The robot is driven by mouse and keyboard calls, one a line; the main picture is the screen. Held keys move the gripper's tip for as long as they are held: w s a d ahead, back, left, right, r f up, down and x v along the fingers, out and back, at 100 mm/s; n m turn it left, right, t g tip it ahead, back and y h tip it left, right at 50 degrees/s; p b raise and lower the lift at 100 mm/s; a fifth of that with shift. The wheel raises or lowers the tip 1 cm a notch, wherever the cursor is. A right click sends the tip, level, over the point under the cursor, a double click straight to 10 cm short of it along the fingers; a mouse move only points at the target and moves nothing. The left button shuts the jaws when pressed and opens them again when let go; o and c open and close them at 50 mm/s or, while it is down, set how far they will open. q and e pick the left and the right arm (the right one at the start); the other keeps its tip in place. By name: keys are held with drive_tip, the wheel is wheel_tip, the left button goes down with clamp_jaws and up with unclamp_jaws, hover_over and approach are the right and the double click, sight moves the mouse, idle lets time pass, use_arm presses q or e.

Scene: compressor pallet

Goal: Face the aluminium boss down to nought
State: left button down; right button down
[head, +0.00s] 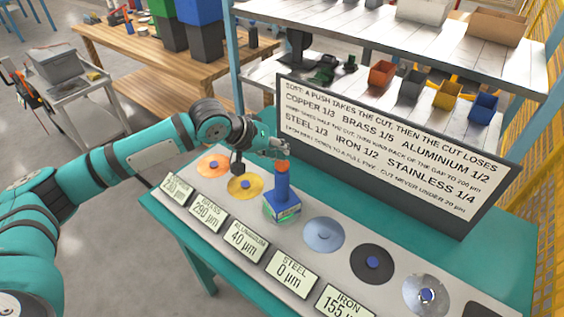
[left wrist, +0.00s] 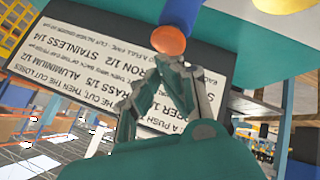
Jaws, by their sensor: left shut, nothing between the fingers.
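A blue facing tool (head: 283,190) with an orange top (head: 283,164) stands upright over the aluminium place, hiding the boss there. The aluminium readout (head: 246,241) shows 40 µm. My left gripper (head: 281,151) is shut and empty, just above the orange top; I cannot tell whether they touch. In the left wrist view the shut fingers (left wrist: 172,68) lie close to the orange top (left wrist: 168,40). The sign (head: 390,150) behind lists ALUMINIUM 1/2. My right gripper is not in view.
The grey panel also bears copper (head: 209,168), brass (head: 239,191), steel (head: 323,235), iron (head: 360,270) and stainless (head: 418,298) discs. The steel readout (head: 288,274) shows 0 µm, the brass readout (head: 207,217) 290. Shelves with bins (head: 446,95) stand behind the sign.

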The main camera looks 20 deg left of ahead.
sight(280, 162)
use_arm(q)
drive_tip(key=shift+f, duration=0.2)
drive_tip(key=shift+f, duration=0.8)
idle(0.9)
drive_tip(key=shift+r+p, duration=1.2)
drive_tip(key=shift+p, duration=0.2)
wheel_tip(280, 162, up, 5)
drive_tip(key=p, duration=0.6)
drive_tip(key=shift+r, duration=0.1)
